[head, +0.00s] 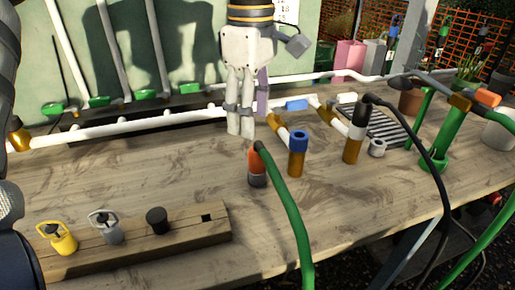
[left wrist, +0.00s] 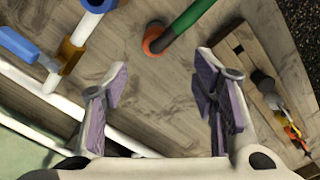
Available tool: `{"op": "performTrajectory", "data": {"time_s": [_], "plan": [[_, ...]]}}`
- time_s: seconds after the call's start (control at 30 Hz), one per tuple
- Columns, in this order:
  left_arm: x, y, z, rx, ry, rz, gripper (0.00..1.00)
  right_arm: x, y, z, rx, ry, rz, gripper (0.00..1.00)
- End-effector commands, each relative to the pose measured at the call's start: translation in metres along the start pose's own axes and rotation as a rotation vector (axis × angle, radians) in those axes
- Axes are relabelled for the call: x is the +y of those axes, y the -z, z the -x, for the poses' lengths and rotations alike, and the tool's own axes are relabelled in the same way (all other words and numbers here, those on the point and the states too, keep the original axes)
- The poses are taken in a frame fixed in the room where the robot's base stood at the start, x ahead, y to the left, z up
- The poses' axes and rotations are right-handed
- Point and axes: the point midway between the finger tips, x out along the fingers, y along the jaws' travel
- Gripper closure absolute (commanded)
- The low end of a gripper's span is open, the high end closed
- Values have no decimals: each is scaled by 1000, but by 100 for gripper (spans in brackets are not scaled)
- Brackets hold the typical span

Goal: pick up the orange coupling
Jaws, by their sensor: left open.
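The orange coupling (head: 254,160) stands upright on the wooden bench with a dark grey lower part. A green hose (head: 298,225) runs from it toward the front edge. It also shows at the top of the left wrist view (left wrist: 154,42), beyond the fingertips. My left gripper (head: 243,128) points down behind the coupling, apart from it. In the left wrist view the left gripper (left wrist: 163,95) has its purple-padded fingers wide apart with only bare bench between them. My right gripper is not in view.
A blue-topped brass fitting (head: 297,155) and a black-topped one (head: 355,135) stand right of the coupling. A white pipe (head: 120,128) runs along the back. A wooden block (head: 190,239) with yellow, grey and black fittings lies front left. Bare bench lies between.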

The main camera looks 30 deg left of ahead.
Motion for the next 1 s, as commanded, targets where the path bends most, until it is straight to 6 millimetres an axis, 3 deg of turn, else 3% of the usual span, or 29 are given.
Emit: {"op": "performTrajectory", "data": {"time_s": [0.1, 0.5, 0.77, 1.0], "plan": [[0, 0, -27, 0, 5, 1, 47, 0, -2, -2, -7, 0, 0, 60], [7, -8, -89, 0, 2, 1, 47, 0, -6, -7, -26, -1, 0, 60], [7, -8, -92, -1, -2, 2, 47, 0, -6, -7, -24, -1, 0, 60], [7, -7, -92, -1, -2, 2, 99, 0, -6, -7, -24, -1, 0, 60]]}}
